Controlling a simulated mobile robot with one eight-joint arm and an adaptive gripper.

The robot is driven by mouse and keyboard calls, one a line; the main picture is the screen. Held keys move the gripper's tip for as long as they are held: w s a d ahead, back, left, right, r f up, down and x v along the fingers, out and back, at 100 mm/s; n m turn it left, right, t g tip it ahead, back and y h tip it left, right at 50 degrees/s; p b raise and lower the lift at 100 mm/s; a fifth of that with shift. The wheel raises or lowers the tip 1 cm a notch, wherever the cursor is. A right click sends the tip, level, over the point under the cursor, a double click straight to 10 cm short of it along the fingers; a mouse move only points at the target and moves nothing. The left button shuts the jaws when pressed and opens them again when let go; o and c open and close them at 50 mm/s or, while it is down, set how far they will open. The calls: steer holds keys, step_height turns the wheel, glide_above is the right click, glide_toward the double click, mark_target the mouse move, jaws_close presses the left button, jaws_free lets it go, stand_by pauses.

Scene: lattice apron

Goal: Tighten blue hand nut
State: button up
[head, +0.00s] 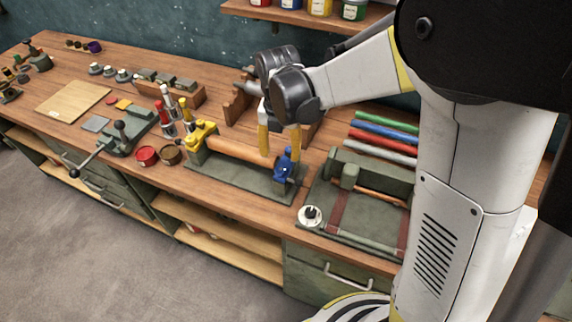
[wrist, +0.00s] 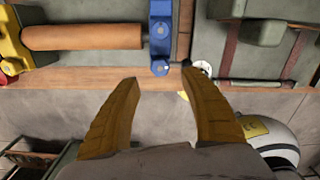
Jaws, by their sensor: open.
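The blue hand nut (head: 284,166) is at the right end of a fixture that holds an orange-brown wooden roller (head: 238,151) on a dark green base. In the wrist view, the blue fitting (wrist: 160,35) stands at the roller's right end, with a rounded blue end (wrist: 160,68) at its near side. My gripper (head: 279,157) hangs over the fixture by the blue part. Its yellow-brown fingers are spread and empty. In the wrist view, my gripper (wrist: 161,76) has its fingertips on either side of the rounded blue end, slightly short of it. I cannot tell the height gap.
A yellow clamp (head: 201,133) holds the roller's left end. Red (head: 147,156) and brown cups stand left of it. A green press-like fixture (head: 362,190) with a white dial (head: 310,215) is close on the right. Coloured rods (head: 384,134) lie behind. The bench's front edge is near.

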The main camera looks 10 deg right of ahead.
mark_target(281, 169)
step_height(281, 169, down, 7)
steer(key=shift+f+b, duration=0.1)
steer(key=shift+b, duration=0.5)
jaws_close()
